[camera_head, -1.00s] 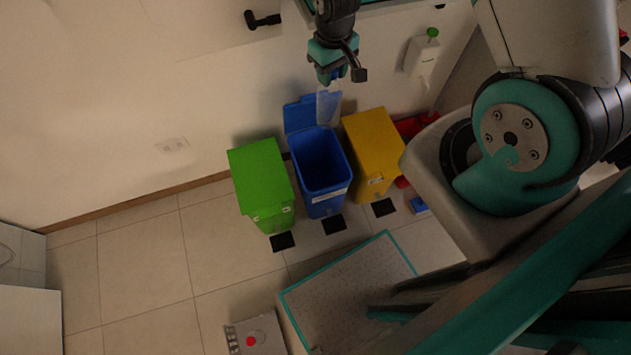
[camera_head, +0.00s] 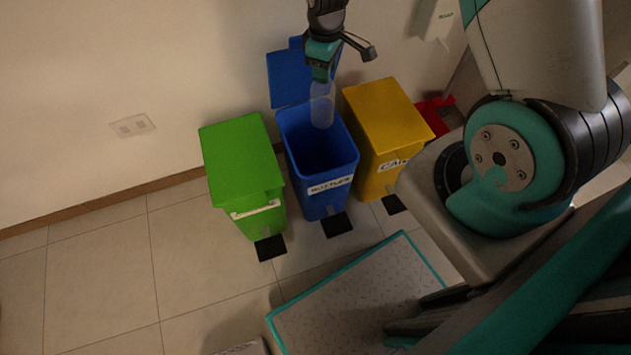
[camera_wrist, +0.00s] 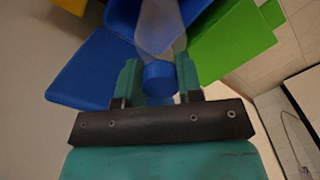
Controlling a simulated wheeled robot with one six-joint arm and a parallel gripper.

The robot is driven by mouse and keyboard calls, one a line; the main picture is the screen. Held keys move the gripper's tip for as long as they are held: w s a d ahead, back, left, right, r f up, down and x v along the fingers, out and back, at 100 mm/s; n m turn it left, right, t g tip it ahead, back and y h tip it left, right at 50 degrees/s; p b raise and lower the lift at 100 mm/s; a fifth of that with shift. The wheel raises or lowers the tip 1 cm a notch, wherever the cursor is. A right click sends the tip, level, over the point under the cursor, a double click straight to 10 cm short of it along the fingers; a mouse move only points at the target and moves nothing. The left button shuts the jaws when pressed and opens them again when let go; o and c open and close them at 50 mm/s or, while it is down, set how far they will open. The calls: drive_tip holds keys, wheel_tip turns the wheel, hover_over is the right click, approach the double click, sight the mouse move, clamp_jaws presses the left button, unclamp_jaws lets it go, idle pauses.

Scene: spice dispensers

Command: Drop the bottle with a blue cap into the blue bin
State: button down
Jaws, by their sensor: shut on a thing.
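The clear bottle (camera_head: 322,106) hangs upright, cap end up, from my gripper (camera_head: 322,74) in the head view. Its blue cap (camera_wrist: 160,79) sits between the two teal fingers of my gripper (camera_wrist: 158,80) in the wrist view. My gripper is shut on the bottle at the cap end. The blue bin (camera_head: 321,173) stands open on the floor with its lid (camera_head: 288,80) raised at the back. The bottle's lower end overlaps the bin's mouth in the head view; how far above or inside the rim it is, I cannot tell.
A closed green bin (camera_head: 240,160) stands left of the blue bin, and a closed yellow bin (camera_head: 386,117) stands right. Black pedals lie on the floor in front. A white wall (camera_head: 60,90) is behind. A teal-edged speckled surface (camera_head: 360,295) is nearer.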

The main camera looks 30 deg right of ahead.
drive_tip(key=f+b, duration=0.3)
drive_tip(key=w+f+n+b, duration=0.1)
drive_tip(key=f+b, duration=0.2)
drive_tip(key=w+d+f+n+b, duration=0.1)
drive_tip(key=f+b, duration=0.2)
drive_tip(key=shift+f, duration=0.25)
wheel_tip(320, 180, down, 6)
drive_tip(key=b, duration=0.6)
drive_tip(key=shift+r, duration=0.1)
drive_tip(key=c, duration=0.7)
unclamp_jaws()
wheel_tip(320, 180, up, 8)
drive_tip(key=p, duration=0.7)
drive_tip(key=shift+p, duration=0.4)
